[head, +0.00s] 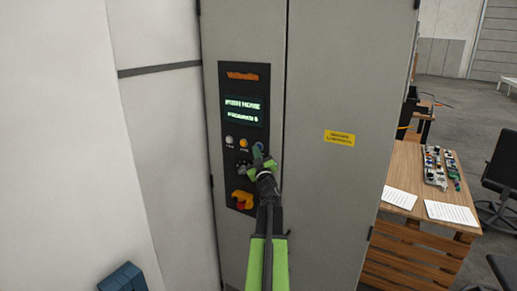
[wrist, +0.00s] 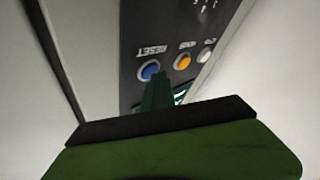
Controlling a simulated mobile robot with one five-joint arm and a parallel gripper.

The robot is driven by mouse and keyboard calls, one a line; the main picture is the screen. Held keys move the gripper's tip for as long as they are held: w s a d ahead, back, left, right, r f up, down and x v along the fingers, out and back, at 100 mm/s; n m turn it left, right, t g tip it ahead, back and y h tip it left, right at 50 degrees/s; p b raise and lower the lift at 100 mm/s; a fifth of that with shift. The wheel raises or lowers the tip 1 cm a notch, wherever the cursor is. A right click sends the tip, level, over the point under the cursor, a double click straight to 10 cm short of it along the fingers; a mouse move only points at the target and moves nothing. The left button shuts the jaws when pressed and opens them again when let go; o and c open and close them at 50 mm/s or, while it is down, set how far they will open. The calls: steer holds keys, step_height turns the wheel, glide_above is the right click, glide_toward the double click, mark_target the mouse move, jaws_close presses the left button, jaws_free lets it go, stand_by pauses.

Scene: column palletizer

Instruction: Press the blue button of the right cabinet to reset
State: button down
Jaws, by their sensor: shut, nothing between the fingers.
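The grey cabinet (head: 345,80) carries a dark control panel (head: 228,178) on its left part. The blue button (head: 260,146) is at the right end of a row, beside a yellow button (head: 243,143) and a white button (head: 229,140). In the wrist view the panel appears upside down, with the blue button (wrist: 149,70) labelled RESET. My gripper (head: 261,158) is shut and empty, its tip just below the blue button and partly covering it. In the wrist view the green fingers (wrist: 158,88) end close beside the blue button; whether they touch it I cannot tell.
A lit screen (head: 243,109) is above the buttons. A yellow and red switch (head: 242,200) is below, left of my arm. A wooden table (head: 407,165) with papers and parts stands to the right, near dark chairs (head: 502,165).

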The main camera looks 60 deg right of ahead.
steer(key=shift+a, duration=0.75)
steer(key=a, duration=0.5)
stand_by(0.3)
stand_by(0.7)
